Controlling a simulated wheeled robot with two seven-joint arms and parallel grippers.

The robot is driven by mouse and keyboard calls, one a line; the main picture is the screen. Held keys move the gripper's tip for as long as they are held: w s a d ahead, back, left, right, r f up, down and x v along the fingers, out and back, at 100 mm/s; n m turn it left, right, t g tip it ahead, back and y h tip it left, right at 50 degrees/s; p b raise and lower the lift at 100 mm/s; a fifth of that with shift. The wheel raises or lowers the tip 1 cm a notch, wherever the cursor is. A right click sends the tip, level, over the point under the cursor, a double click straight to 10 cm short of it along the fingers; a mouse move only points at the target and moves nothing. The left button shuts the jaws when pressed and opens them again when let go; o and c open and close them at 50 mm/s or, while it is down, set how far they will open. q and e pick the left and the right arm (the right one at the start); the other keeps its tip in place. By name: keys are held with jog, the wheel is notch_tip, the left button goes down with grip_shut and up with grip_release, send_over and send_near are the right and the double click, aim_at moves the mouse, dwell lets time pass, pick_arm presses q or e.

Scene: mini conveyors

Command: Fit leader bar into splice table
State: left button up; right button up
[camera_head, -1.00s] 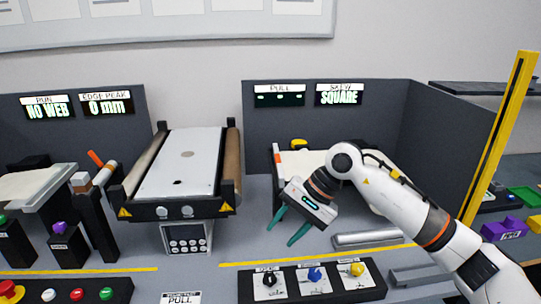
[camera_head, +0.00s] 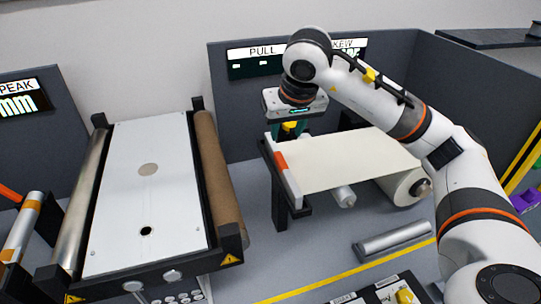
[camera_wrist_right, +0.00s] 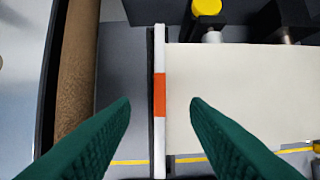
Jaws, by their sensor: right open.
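The leader bar (camera_head: 291,184) is a thin white bar with an orange band, at the left edge of a cream web. It lies along a dark holder. My right gripper (camera_head: 291,132) is near the far end of the bar, its teal fingers partly hidden in the head view. In the right wrist view my open right gripper (camera_wrist_right: 160,104) has one finger on each side of the leader bar (camera_wrist_right: 160,55), with gaps on both sides. The splice table (camera_head: 122,195) is the white flat bed at left, with a round grey patch and a dark hole. My left gripper is out of view.
A brown roller (camera_head: 219,180) runs along the splice table's right side, a metal roller (camera_head: 85,210) along its left. The web (camera_head: 345,158) leads right to a roll (camera_head: 405,188). A yellow knob (camera_wrist_right: 206,7) is beyond the bar. A metal block (camera_head: 393,242) lies in front.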

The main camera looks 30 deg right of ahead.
jog(key=p, duration=0.1)
send_over(282, 161)
jog(key=s, duration=0.1)
jog(key=f, duration=0.5)
jog(key=shift+s+a, duration=0.1)
jog(key=shift+s, duration=0.1)
jog(key=shift+w+f, duration=0.25)
jog(key=shift+f, duration=0.3)
notch_tip(282, 161, down, 4)
jog(key=shift+w+p, duration=0.15)
jog(key=shift+p, duration=0.9)
jog(key=shift+w+f, duration=0.25)
jog(key=shift+f, duration=0.2)
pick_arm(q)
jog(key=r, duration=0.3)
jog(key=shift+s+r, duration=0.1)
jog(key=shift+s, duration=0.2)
pick_arm(e)
grip_shut()
